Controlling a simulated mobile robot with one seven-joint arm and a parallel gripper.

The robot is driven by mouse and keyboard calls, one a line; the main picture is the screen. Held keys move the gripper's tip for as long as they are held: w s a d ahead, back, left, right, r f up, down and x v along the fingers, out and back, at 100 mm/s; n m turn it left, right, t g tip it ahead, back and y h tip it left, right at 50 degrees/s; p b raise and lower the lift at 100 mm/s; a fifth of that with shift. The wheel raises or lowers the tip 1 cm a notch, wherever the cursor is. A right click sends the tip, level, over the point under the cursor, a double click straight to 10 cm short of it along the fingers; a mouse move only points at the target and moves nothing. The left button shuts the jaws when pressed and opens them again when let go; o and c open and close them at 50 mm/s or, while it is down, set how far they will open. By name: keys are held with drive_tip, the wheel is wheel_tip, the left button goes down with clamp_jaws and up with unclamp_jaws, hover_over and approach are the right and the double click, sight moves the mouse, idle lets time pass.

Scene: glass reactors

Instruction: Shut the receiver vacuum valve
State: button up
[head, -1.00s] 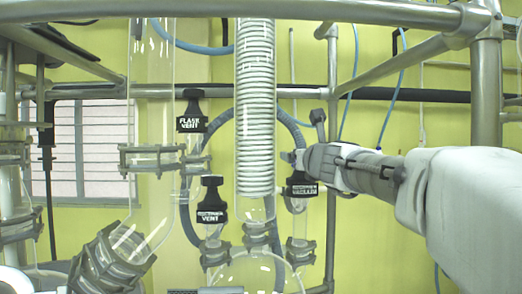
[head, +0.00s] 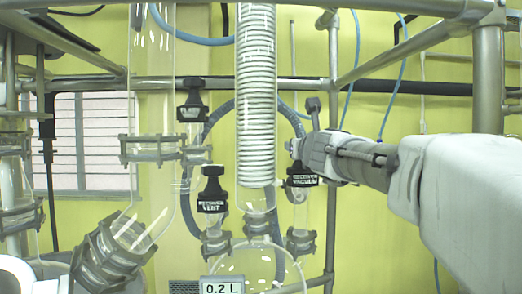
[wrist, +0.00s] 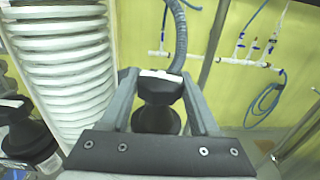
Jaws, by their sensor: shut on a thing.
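The receiver vacuum valve has a black handle with a white-lettered tag (head: 303,181), right of the coiled glass column in the head view. My gripper (head: 296,152) reaches in from the right at the top of this handle. In the wrist view the valve's black knob (wrist: 160,92) sits between the two fingers of my gripper (wrist: 158,76), which are shut on it. A pale edge shows on top of the knob. The fingers hide part of the knob's sides, and the head view does not clearly show how far the handle is turned.
The coiled condenser (head: 256,100) stands close left of my gripper. The receiver vent valve (head: 212,190) and flask vent valve (head: 192,105) are farther left. A metal post (head: 332,120) and a grey hose (head: 225,110) are behind. A 0.2 L display (head: 222,288) is below.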

drive_tip(key=m+h+b, duration=0.1)
drive_tip(key=m+h, duration=0.1)
drive_tip(key=h, duration=0.1)
drive_tip(key=m+g+h+b, duration=0.1)
drive_tip(key=h, duration=0.1)
drive_tip(key=shift+a+m+h, duration=0.1)
drive_tip(key=shift+m+h, duration=0.3)
drive_tip(key=m+g+h, duration=0.1)
drive_tip(key=m+h, duration=0.1)
drive_tip(key=h, duration=0.1)
drive_tip(key=shift+r+g+p, duration=0.1)
drive_tip(key=shift+g+p, duration=0.25)
drive_tip(key=shift+g, duration=0.05)
drive_tip(key=shift+m+g+h, duration=0.4)
drive_tip(key=shift+m+h, duration=0.3)
drive_tip(key=shift+h, duration=0.1)
drive_tip(key=o, duration=1.1)
